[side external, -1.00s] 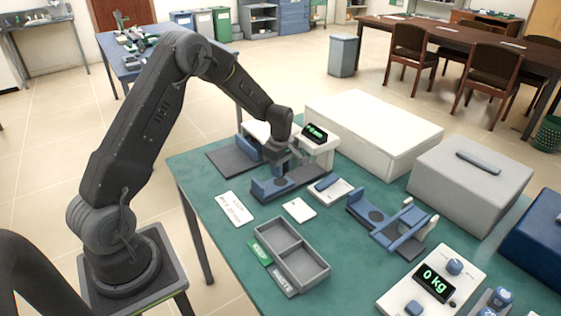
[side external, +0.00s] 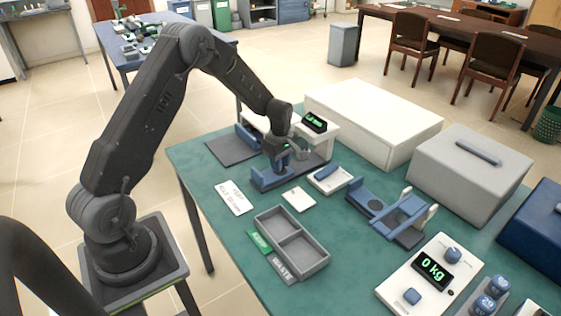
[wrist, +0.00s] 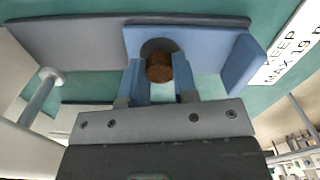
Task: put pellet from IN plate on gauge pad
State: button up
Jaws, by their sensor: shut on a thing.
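A brown round pellet (wrist: 159,68) sits between the two blue fingers of my gripper (wrist: 160,84) in the wrist view. My gripper is shut on it. In that view the pellet overlaps a dark round pad (wrist: 158,46) on a blue block (wrist: 205,45); I cannot tell whether it touches the pad. In the side view my gripper (side external: 283,160) is low over the blue block (side external: 268,180), in front of a white device with a lit green display (side external: 314,121). The pellet cannot be made out there. I cannot tell which thing is the IN plate.
A grey two-compartment tray (side external: 290,245) stands in front. A white-and-blue tray (side external: 330,180) and a blue fixture (side external: 385,210) lie to the right. A scale reading 0 kg (side external: 432,272) is at the front right. A white box (side external: 372,130) stands behind. A white rod (wrist: 42,96) stands left in the wrist view.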

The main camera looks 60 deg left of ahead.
jog(key=shift+f, duration=0.4)
jog(key=o, duration=1.4)
jog(key=shift+c, duration=0.2)
jog(key=shift+r, duration=0.15)
jog(key=shift+r, duration=3.9)
